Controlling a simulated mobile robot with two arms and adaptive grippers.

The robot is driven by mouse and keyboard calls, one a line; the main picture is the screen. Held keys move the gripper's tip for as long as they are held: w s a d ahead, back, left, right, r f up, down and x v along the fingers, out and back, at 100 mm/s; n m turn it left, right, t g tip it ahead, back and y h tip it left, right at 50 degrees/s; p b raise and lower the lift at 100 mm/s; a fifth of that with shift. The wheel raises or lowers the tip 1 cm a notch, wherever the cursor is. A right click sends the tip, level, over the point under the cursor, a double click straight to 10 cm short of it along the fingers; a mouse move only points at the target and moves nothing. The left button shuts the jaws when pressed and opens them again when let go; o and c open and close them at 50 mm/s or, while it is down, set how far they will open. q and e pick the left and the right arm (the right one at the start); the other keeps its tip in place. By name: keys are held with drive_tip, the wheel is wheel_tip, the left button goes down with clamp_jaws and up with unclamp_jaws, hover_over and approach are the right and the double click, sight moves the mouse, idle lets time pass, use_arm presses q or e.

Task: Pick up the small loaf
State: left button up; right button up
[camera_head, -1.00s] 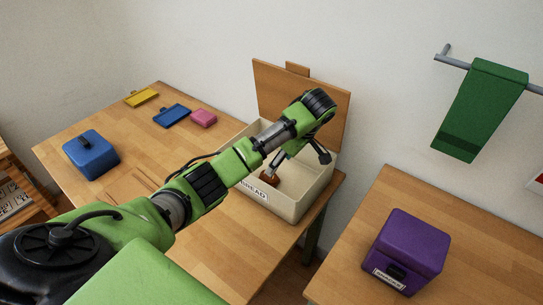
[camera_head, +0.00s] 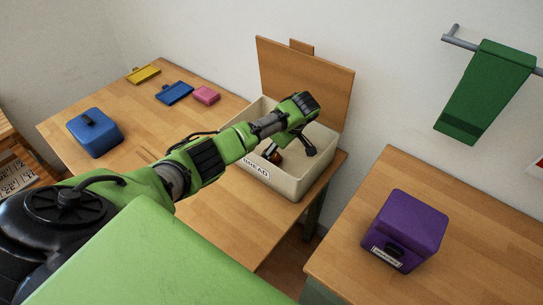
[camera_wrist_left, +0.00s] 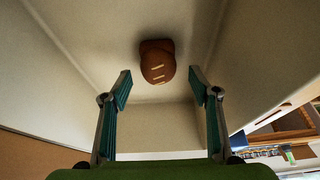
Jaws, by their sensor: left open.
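The small loaf (camera_wrist_left: 158,62) is brown with pale score marks and lies on the floor of the cream bread box. In the head view the loaf (camera_head: 276,157) is mostly hidden behind my gripper and arm. The bread box (camera_head: 285,187) stands on the wooden table with its wooden lid (camera_head: 325,85) raised. My left gripper (camera_wrist_left: 161,88) is open and empty, reaching down inside the box. In the left wrist view the loaf appears between the two fingers' lines, just beyond the tips, and neither finger visibly touches it. My right gripper is in no view.
The box walls (camera_wrist_left: 75,35) stand close around the gripper. A blue box (camera_head: 95,132), yellow tray (camera_head: 144,74), blue tray (camera_head: 174,93) and pink item (camera_head: 206,95) lie farther left. A purple box (camera_head: 405,230) stands on the right table. A green towel (camera_head: 485,92) hangs above.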

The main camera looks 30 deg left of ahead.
use_arm(q)
drive_tip(key=shift+x, duration=1.15)
drive_tip(key=shift+w+a+f, duration=0.15)
drive_tip(key=shift+f, duration=0.25)
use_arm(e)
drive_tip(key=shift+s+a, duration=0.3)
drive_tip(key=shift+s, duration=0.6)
use_arm(q)
drive_tip(key=c, duration=1.1)
drive_tip(key=shift+c, duration=0.6)
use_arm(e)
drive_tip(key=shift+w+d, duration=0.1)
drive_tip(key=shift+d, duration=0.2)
use_arm(q)
drive_tip(key=shift+r, duration=0.1)
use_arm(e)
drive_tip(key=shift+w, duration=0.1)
